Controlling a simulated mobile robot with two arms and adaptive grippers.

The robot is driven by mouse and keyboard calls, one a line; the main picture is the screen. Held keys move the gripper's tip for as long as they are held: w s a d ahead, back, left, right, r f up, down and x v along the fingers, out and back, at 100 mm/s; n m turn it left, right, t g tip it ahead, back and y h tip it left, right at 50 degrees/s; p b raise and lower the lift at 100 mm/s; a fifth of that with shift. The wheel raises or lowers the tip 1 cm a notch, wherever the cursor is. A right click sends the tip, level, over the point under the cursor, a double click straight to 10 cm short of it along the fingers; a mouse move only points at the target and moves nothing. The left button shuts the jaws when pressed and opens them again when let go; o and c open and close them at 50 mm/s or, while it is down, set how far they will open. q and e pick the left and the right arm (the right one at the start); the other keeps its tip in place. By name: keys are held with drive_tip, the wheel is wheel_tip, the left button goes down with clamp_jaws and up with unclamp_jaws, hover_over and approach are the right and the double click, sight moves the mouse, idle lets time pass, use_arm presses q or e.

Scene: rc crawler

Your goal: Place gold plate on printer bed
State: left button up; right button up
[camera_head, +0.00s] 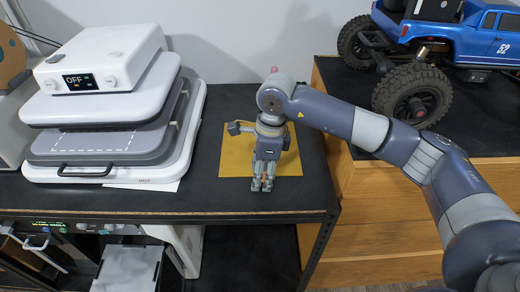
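The gold plate (231,166) is a thin, flat, square sheet lying on the black table, right of a white press-like machine. My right gripper (262,186) points down over the plate's middle and front edge and hides part of it. Its fingertips are close together and small here; I cannot tell whether they are open or pinch the plate's edge. The machine (105,55) has an "OFF" display and a grey flat bed (85,147) with a dashed white outline under its raised top; this may be the printer bed. My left gripper is not in view.
A wooden cabinet (375,195) with a black top stands right of the table and carries a blue RC crawler (450,38) with big tyres. Equipment sits on a shelf below the table at left. A paper sheet (150,186) lies under the machine's front edge.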

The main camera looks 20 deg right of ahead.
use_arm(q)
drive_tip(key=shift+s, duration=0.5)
use_arm(e)
clamp_jaws()
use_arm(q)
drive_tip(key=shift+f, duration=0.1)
